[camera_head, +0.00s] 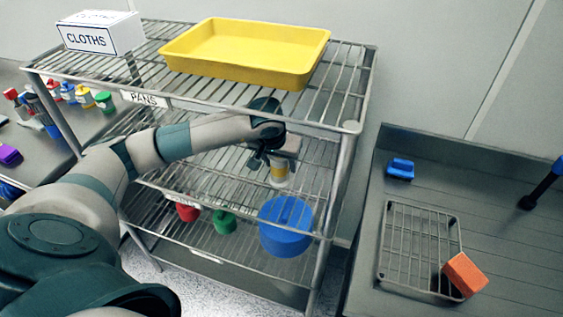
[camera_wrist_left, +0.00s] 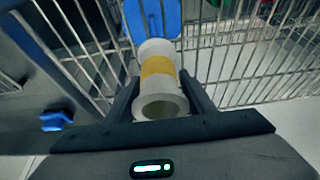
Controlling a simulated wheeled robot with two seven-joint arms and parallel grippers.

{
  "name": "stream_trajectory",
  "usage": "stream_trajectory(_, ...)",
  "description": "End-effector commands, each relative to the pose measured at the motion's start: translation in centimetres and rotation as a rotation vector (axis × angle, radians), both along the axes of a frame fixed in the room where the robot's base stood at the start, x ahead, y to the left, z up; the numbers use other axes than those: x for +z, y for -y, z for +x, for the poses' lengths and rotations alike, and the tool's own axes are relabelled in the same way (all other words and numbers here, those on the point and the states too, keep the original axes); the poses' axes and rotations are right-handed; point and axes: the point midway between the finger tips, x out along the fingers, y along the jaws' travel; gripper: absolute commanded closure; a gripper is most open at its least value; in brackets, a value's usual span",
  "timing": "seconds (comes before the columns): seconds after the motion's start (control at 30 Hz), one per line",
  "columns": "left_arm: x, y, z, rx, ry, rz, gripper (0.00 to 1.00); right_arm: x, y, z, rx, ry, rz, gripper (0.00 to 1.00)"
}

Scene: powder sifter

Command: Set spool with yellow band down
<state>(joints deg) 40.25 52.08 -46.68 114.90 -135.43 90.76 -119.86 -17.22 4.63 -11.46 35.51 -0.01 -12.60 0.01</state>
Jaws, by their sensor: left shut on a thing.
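The spool (camera_head: 279,173) is pale with a yellow band around its middle. My left gripper (camera_head: 272,160) reaches into the wire rack under its top shelf and is shut on this spool. In the left wrist view the spool (camera_wrist_left: 157,67) lies between the two fingers (camera_wrist_left: 160,100), its hollow end facing the camera. The spool is over the wire middle shelf (camera_head: 225,170); I cannot tell whether it touches the wires. My right gripper is not in view.
A yellow tray (camera_head: 245,75) and a CLOTHS box (camera_head: 100,34) stand on the top shelf. A big blue lidded pan (camera_head: 286,232), a green one (camera_head: 224,222) and a red one (camera_head: 187,211) are lower down. A sink counter with a wire grid (camera_head: 415,243) and orange block (camera_head: 464,274) is right.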

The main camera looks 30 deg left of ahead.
Motion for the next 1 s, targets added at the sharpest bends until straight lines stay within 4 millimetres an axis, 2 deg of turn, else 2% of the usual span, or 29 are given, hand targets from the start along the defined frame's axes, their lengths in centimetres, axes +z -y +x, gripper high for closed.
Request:
stream_trajectory(0.03,0.3,-0.1,0.8,0.002,0.000,-0.002,0.83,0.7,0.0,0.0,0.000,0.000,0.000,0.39)
stream_trajectory(0.2,-1.2,-0.1,0.6,0.000,-0.001,0.000,0.83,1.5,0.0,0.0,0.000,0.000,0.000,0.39)
stream_trajectory(0.67,-1.8,-0.2,0.6,-0.001,0.002,0.001,0.83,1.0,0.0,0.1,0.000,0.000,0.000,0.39)
stream_trajectory(0.7,-1.8,-0.1,0.6,-0.001,0.001,0.001,0.46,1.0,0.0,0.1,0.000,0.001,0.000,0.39)
stream_trajectory(0.77,-1.7,-0.1,0.6,-0.001,0.000,0.000,0.32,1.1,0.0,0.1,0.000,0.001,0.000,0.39)
stream_trajectory(1.0,-1.7,-0.1,0.6,-0.001,0.000,0.000,0.32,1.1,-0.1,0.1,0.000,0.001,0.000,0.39)
